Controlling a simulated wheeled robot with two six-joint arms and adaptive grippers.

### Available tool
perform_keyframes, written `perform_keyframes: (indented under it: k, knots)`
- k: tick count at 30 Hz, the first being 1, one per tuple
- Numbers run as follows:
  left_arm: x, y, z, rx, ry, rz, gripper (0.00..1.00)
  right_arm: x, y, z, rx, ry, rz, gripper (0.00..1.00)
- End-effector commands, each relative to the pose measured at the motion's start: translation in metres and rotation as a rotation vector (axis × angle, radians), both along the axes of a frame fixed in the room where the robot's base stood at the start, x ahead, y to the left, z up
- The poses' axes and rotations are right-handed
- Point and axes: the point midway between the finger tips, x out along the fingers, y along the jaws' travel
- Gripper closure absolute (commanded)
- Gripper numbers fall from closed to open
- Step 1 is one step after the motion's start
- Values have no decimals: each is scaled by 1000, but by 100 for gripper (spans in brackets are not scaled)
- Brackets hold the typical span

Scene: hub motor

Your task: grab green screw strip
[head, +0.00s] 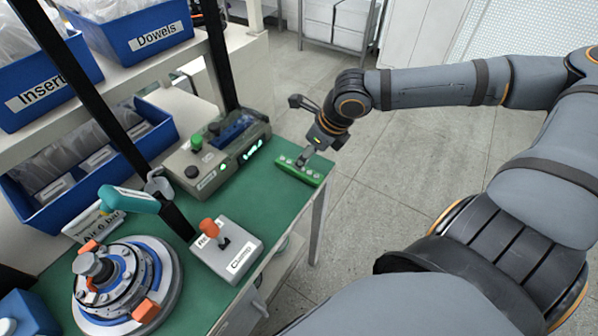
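The green screw strip (299,169) lies near the right end of the green-topped workbench (262,188), close to its edge. Small pale screws show along its top. My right gripper (308,158) reaches in from the right and is over the strip, with its fingertips at or just above the strip's top. The fingers are small and partly hidden by the wrist, so I cannot tell whether they are closed on it. My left gripper is not in view.
A control box (216,160) with a green button stands left of the strip. A clamp switch box (227,250) and a round motor fixture (125,285) are nearer. A teal tool (128,199) and dark posts rise over the bench. Blue bins (150,35) line the shelf.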

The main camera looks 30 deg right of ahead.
Motion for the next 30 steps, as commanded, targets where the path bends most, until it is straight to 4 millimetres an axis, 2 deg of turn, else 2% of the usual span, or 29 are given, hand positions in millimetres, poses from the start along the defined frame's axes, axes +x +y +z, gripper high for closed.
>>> perform_keyframes:
  k: [1,4,14,24,30]
  knots:
    - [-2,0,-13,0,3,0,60,1,-1,-9,-8,1,0,42]
    - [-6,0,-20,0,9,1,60,3,1,-12,-6,1,-2,42]
    - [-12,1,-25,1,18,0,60,5,3,-13,-1,0,-9,42]
    - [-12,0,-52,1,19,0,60,19,6,-54,-4,2,-8,42]
    - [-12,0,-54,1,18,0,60,23,8,-59,2,-2,-8,42]
